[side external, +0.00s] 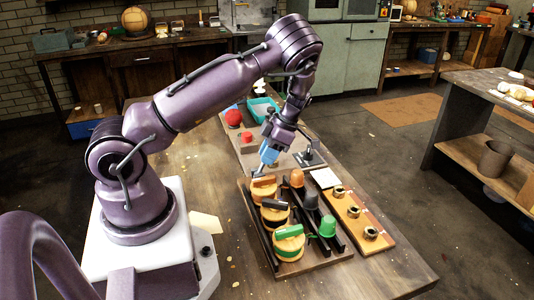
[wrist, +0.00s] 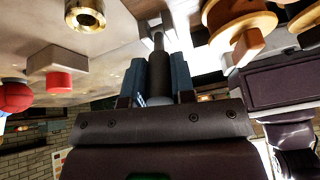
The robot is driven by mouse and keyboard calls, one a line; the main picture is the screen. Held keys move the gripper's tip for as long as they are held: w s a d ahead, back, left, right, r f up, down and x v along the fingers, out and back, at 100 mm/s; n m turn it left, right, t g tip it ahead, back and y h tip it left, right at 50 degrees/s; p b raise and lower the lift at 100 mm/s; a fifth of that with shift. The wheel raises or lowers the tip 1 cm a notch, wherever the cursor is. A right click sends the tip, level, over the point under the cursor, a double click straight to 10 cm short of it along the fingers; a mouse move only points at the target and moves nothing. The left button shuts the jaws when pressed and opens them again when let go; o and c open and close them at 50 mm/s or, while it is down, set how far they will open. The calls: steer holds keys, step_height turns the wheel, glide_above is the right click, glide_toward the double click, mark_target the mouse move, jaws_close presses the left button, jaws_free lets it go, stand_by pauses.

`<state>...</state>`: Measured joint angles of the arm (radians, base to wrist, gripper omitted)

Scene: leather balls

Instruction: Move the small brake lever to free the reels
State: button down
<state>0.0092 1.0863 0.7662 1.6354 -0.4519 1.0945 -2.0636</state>
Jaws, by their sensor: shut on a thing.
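The small brake lever shows in the wrist view as a dark cylindrical grip (wrist: 158,78) on a thin metal shaft. My gripper (wrist: 158,88) has its blue fingers closed on either side of that grip. In the side external view my gripper (side external: 266,160) points down at the far end of the reel rack, and the lever's pale lower part (side external: 257,174) shows just below it. A wooden reel (wrist: 240,22) is close beside the lever in the wrist view. The lever's pivot is unclear.
Orange, dark and green cones (side external: 327,226) stand right of the reels in the rack. A wooden board (side external: 366,222) with several metal rings lies farther right. A red ball (side external: 233,117), a red button block (side external: 246,137) and a teal tray (side external: 262,108) are behind.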

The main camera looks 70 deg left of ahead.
steer(key=shift+w, duration=0.15)
steer(key=c, duration=1)
jaws_free()
steer(key=shift+o, duration=0.2)
steer(key=v, duration=1.2)
steer(key=shift+r, duration=0.4)
steer(key=shift+w, duration=0.15)
